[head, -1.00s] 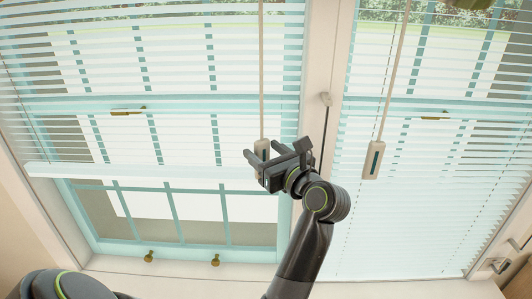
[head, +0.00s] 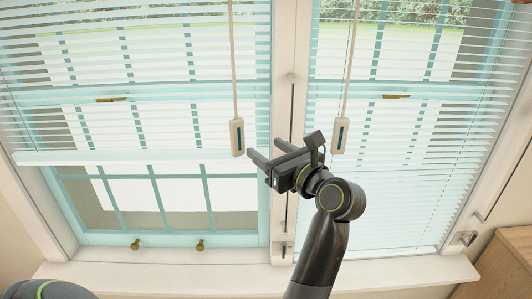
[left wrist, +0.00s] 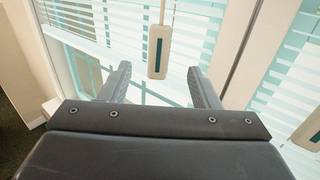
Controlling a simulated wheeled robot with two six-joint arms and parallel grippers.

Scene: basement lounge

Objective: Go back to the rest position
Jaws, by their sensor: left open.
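My left gripper (head: 265,150) is open and empty in front of the window, near the post between the two blinds. The left blind's pale cord pull (head: 237,137) hangs just left of its fingertips in the head view, apart from them. In the left wrist view this pull (left wrist: 159,52) hangs beyond the gap between the two spread fingers. The right blind's cord pull (head: 340,136) hangs to the right of the gripper. My right gripper is not in view.
The left blind (head: 140,125) is partly raised, its bottom rail (head: 130,157) above the lower panes. The right blind (head: 400,170) hangs lower. A white sill (head: 240,280) runs below. A wooden piece of furniture (head: 503,265) stands at lower right.

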